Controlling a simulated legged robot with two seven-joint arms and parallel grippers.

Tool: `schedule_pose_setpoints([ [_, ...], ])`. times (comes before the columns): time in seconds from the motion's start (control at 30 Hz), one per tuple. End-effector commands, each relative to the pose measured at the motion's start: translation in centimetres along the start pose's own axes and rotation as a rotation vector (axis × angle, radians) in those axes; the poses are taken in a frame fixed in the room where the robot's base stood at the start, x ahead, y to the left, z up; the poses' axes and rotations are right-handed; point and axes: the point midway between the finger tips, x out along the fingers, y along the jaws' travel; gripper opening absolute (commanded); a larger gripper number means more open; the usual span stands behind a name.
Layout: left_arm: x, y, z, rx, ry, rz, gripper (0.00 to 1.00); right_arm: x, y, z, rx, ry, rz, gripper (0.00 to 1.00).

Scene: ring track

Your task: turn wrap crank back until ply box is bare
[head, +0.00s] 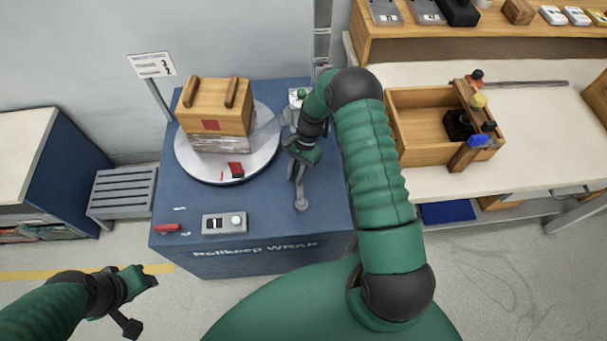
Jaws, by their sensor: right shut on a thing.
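The ply box (214,105) stands on a round grey turntable (190,165) on the blue wrap bench. It has two dark wooden strips on its lid and a red patch on its front. The upper part is bare wood. My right gripper (301,168) is at the bench's right side, shut on what seems to be the grey wrap crank (301,198), largely hidden by the gripper. My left gripper (142,303) is open and empty at the lower left, away from the bench.
A grey switch box (225,223) and a red tool (167,228) lie on the bench front. A sign (152,66) stands behind left. A wooden tray (420,139) with tools is on the right-hand table.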

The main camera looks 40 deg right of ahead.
Motion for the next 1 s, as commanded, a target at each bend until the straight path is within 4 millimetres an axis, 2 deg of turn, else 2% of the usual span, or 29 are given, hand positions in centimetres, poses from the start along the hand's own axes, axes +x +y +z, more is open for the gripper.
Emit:
schedule_pose_setpoints([
  [0.03, 0.1, 0.0, 0.0, 0.0, 0.0, 0.0, 0.43, -0.1, -1.0, 0.2, -0.044, 0.009, 0.0, 0.0],
  [0.1, 0.2, 0.0, 0.0, 0.0, 0.0, 0.0, 0.43, 0.1, -1.3, 0.7, -0.103, 0.01, 0.025, 0.0],
  [0.5, 0.3, 0.0, 0.1, 0.0, 0.0, 0.0, 0.43, 0.8, -2.1, 2.4, -0.359, 0.013, 0.133, 0.0],
  [1.0, 0.3, 0.0, 0.1, 0.0, 0.0, 0.0, 0.43, 0.9, -2.2, 2.9, -0.449, 0.017, 0.171, 0.0],
])
